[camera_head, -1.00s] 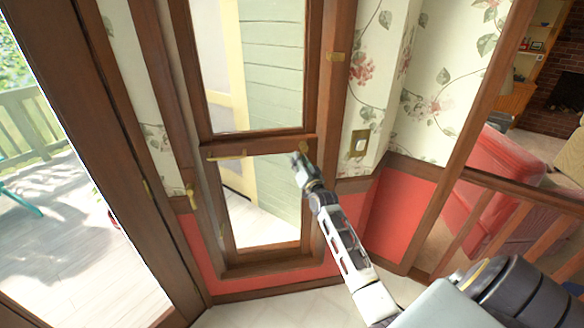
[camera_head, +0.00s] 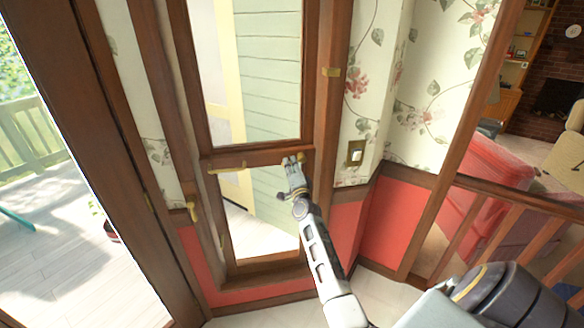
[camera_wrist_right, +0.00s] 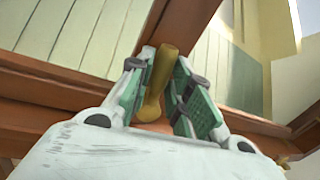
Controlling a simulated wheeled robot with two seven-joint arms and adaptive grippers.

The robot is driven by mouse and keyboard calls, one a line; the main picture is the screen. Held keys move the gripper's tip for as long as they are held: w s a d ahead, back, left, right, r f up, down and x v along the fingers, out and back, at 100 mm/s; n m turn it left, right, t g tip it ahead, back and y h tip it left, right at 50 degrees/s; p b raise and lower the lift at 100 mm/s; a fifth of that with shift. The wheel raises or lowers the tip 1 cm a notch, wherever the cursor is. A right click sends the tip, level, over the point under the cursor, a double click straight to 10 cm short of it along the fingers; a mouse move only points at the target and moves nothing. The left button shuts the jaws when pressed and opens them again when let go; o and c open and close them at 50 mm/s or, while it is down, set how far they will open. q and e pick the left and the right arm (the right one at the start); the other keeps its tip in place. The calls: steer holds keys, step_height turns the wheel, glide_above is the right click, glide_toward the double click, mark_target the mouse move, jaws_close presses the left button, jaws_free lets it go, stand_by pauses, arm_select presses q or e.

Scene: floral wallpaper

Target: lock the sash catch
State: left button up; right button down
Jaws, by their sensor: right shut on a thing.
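The window (camera_head: 262,154) has a brown wooden frame with two glass panes split by a middle rail. My right gripper (camera_head: 292,160) is at the right end of that rail. In the right wrist view its fingers (camera_wrist_right: 166,88) are closed on a brass lever (camera_wrist_right: 160,75), apparently the sash catch, whose rounded end shows between the pads. In the head view my gripper mostly hides this lever. A second brass piece (camera_head: 228,168), like a small bar, is on the left part of the rail. My left gripper is not in view.
A brass handle (camera_head: 192,206) is on the frame left of the window. A light switch (camera_head: 356,153) is on the floral wall at the right. A wooden railing (camera_head: 525,225) and a red sofa (camera_head: 480,185) are farther right.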

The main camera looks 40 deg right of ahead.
steer(key=m, duration=0.1)
steer(key=r+m, duration=0.1)
steer(key=m, duration=0.1)
steer(key=shift+r+m+h+p, duration=0.15)
steer(key=shift+m+h+p, duration=0.15)
steer(key=shift+h+p, duration=0.1)
steer(key=shift+r+g, duration=0.15)
steer(key=shift+g, duration=0.15)
steer(key=c, duration=1.3)
jaws_free()
steer(key=shift+s+a+f, duration=0.1)
steer(key=shift+f, duration=0.1)
steer(key=shift+s+a+f, duration=0.1)
steer(key=shift+s+a, duration=0.1)
steer(key=shift+s, duration=0.2)
steer(key=v, duration=1)
steer(key=shift+s+a, duration=0.2)
steer(key=shift+s, duration=0.1)
